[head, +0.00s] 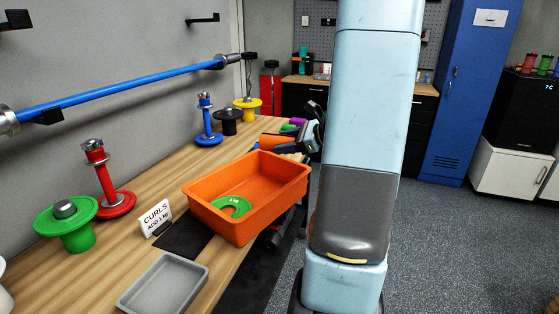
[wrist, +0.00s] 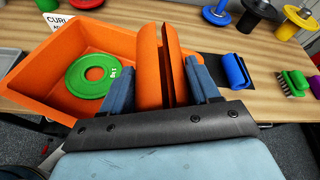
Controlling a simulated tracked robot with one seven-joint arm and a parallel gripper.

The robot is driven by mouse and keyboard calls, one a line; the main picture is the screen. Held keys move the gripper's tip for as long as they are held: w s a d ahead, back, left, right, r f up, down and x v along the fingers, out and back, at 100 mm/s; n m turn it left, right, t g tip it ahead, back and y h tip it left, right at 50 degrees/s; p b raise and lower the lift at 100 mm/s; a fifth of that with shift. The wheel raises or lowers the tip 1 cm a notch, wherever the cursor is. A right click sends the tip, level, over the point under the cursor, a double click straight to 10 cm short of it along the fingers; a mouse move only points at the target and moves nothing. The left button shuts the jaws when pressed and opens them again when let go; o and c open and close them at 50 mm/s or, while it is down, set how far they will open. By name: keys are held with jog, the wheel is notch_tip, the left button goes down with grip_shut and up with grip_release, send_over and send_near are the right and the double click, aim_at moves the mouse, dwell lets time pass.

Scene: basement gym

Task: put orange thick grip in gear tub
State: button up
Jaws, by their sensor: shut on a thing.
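The orange thick grip (wrist: 149,70) is a slit, hollow cylinder. It sits between the two blue fingers of my gripper (wrist: 160,78), which is shut on it. In the head view the orange grip (head: 276,140) shows just beyond the far end of the tub, with my gripper (head: 309,138) at its right. The gear tub is an orange open box (head: 215,208) on the bench. The tub (wrist: 44,101) fills the left of the wrist view, and the held grip hides its right side. A green ring plate (wrist: 88,76) lies inside the tub.
A blue cylinder (wrist: 235,71) and a green brush-like thing (wrist: 293,84) lie on the bench right of the grip in the wrist view. A grey tray (head: 164,285), a CURLS card (head: 156,216) and posts with coloured plates stand near the tub. A blue bar (head: 120,86) hangs on the wall.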

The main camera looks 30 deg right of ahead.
jog(key=shift+w+f, duration=0.6)
jog(key=shift+f, duration=0.65)
jog(key=shift+w+f, duration=0.6)
jog(key=shift+f, duration=0.65)
jog(key=shift+w+f, duration=0.6)
jog(key=shift+f, duration=0.65)
jog(key=shift+f, duration=0.6)
jog(key=o, duration=1.2)
